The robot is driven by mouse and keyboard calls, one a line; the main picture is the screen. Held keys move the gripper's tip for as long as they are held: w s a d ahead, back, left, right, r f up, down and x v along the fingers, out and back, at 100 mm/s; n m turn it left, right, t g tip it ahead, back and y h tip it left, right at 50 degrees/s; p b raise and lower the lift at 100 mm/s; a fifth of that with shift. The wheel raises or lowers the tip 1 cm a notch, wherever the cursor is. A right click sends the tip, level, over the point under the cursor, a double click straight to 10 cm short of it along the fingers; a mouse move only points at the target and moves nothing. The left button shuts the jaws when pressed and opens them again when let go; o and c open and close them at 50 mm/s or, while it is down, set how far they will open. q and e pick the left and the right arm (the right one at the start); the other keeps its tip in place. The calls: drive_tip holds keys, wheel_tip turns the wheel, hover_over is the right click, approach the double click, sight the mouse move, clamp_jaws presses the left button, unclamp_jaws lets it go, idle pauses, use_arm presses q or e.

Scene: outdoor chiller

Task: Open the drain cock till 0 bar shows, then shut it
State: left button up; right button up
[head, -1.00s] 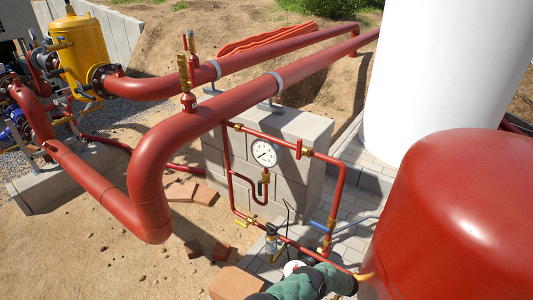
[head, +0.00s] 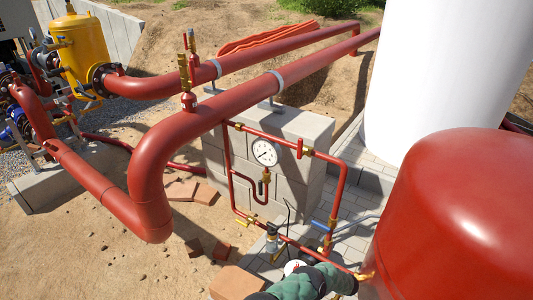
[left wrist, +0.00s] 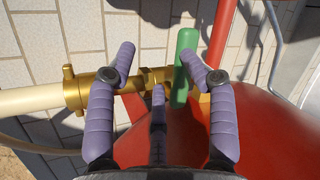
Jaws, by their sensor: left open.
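The pressure gauge (head: 265,152) has a white dial and a dark needle. It is too small in the head view to read. In the left wrist view a brass cock (left wrist: 90,92) sits in a horizontal line, and a green lever (left wrist: 183,75) stands crosswise to that line. My left gripper (left wrist: 157,62) is open, with purple padded fingers spread above the brass fitting. The lever is between the fingers, close to the right one; I cannot tell whether they touch. In the head view my green-sleeved left arm is at the bottom, its fingers not clearly visible. My right gripper is not in view.
A large red vessel (head: 455,215) fills the lower right. A white tank (head: 440,70) stands behind it. Thick red pipes (head: 150,165) cross above a grey block wall (head: 310,135). A blue-handled valve (head: 320,227) and a yellow-handled valve (head: 244,222) sit on the thin pipe loop.

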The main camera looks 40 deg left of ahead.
use_arm(q)
drive_tip(key=p+v, duration=0.6)
drive_tip(key=v, duration=0.1)
drive_tip(key=shift+s, duration=0.1)
drive_tip(key=shift+r, duration=0.1)
idle(0.4)
drive_tip(key=v, duration=1.1)
drive_tip(key=shift+s+r, duration=0.25)
drive_tip(key=shift+d, duration=0.1)
